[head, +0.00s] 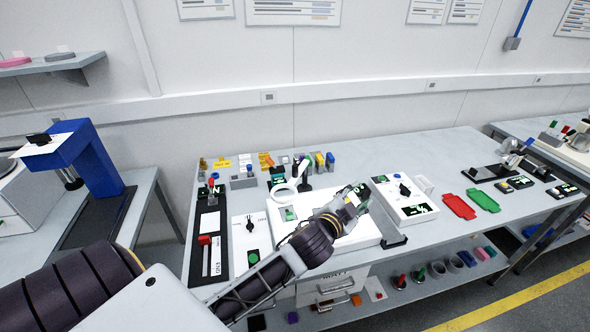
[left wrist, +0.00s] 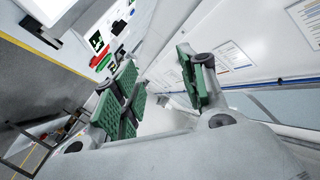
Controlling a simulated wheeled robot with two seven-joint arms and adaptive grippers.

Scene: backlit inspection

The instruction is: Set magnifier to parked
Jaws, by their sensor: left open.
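The magnifier appears to be the white ring (head: 284,194) on the workbench, beside a dark upright post (head: 305,172) with a green-and-white top. It is left of my left gripper, and I cannot read its set position. My left gripper (head: 358,193) is over the bright white light panel (head: 336,236), right of the ring and apart from it. In the left wrist view its green-padded fingers (left wrist: 160,75) are spread with nothing between them. The magnifier is not recognisable in that view. My right gripper is not in view.
A white control box (head: 403,197) with a black knob stands right of my left gripper. A panel with a red slider handle (head: 205,241) is at the bench's left. Red (head: 459,206) and green (head: 483,200) trays lie to the right, with clear bench behind them.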

